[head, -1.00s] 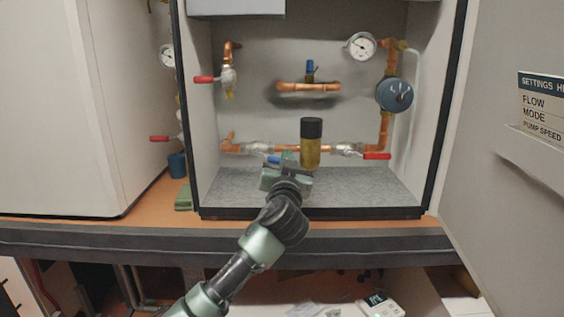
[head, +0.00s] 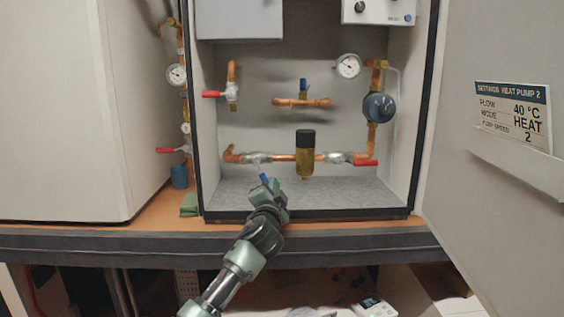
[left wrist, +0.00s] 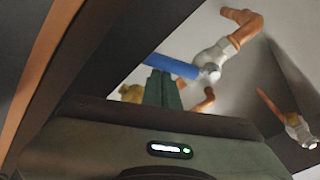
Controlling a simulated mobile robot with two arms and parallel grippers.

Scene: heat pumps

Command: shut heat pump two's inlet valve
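Heat pump two is the open grey cabinet (head: 205,140); the door label (head: 512,115) reads "HEAT PUMP 2". On its lower copper pipe, left of the brass filter with a black cap (head: 305,155), sits a valve (head: 257,157) with a blue handle (head: 265,179). The handle points out toward me, across the pipe. My left gripper (head: 268,188) is at the handle's outer end. In the left wrist view, its green fingers (left wrist: 163,90) are together, just by the blue handle (left wrist: 172,66); contact is hard to judge. My right gripper is out of view.
Red-handled valves stand at upper left (head: 230,93) and lower right (head: 340,157). A small pipe with a blue-handled valve (head: 303,87) is on the back wall. A gauge (head: 348,66) and round blue pump (head: 379,107) are at right. The open door (head: 500,180) bounds the right side.

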